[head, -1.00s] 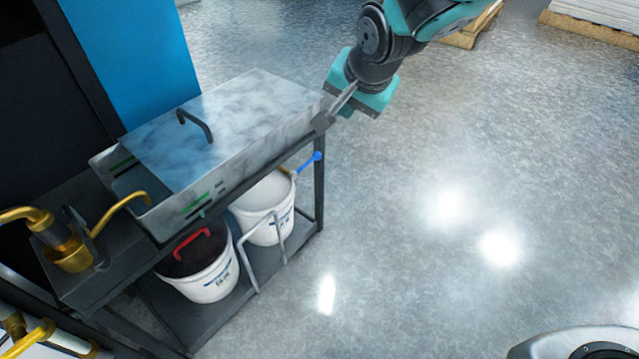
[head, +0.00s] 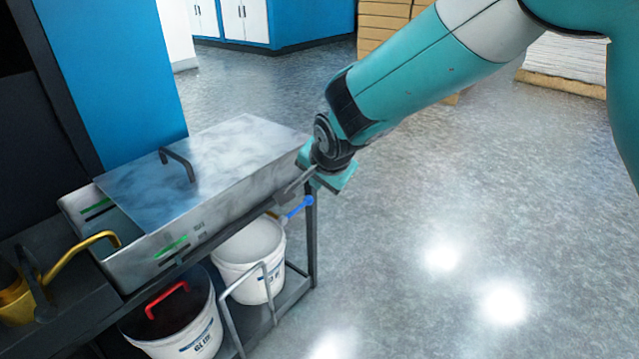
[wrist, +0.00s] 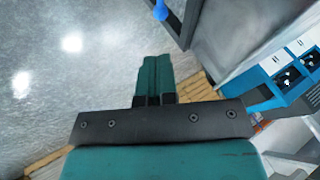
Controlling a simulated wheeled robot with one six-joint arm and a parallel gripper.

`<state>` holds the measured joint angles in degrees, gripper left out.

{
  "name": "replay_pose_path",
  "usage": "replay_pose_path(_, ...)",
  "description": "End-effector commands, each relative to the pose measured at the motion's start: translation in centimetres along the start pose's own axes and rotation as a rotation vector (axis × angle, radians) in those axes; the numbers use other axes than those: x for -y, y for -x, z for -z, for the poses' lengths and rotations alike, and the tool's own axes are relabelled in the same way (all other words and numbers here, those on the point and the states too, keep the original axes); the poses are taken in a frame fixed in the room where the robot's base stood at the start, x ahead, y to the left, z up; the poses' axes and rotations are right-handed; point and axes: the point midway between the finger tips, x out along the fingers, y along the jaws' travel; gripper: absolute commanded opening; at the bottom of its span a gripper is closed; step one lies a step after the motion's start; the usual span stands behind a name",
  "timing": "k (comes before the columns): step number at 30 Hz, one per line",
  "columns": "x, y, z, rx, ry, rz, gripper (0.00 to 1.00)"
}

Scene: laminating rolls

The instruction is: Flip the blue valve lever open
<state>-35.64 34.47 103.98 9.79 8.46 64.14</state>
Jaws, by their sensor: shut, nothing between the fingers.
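The blue valve lever (head: 298,208) sticks out on the right side of the cart, under the metal tank's right end and above the white bucket. A bit of the lever (wrist: 161,9) also shows at the top edge of the wrist view. The valve body is largely hidden.
The metal tank (head: 150,262) with a sliding lid and black handle (head: 178,163) stands on the dark cart. Below are a white bucket (head: 250,250) and a bucket (head: 185,325) with a red handle. A bent pale rail (head: 226,312) stands in front. Floor to the right is clear.

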Motion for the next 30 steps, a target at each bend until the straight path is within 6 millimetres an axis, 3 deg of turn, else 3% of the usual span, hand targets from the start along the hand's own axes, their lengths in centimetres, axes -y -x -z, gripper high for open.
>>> replay_pose_path(1, -0.3, -1.8, -0.2, 0.000, -0.001, -0.001, 0.00)
replay_pose_path(6, -0.3, -5.5, -0.3, 0.002, -0.001, -0.001, 0.00)
replay_pose_path(13, -0.3, -9.4, -0.2, 0.001, 0.000, 0.000, 0.00)
replay_pose_path(19, -0.1, -10.7, -0.1, 0.001, 0.000, 0.001, 0.00)
replay_pose_path(30, 0.0, -10.7, -0.1, 0.001, 0.000, 0.000, 0.00)
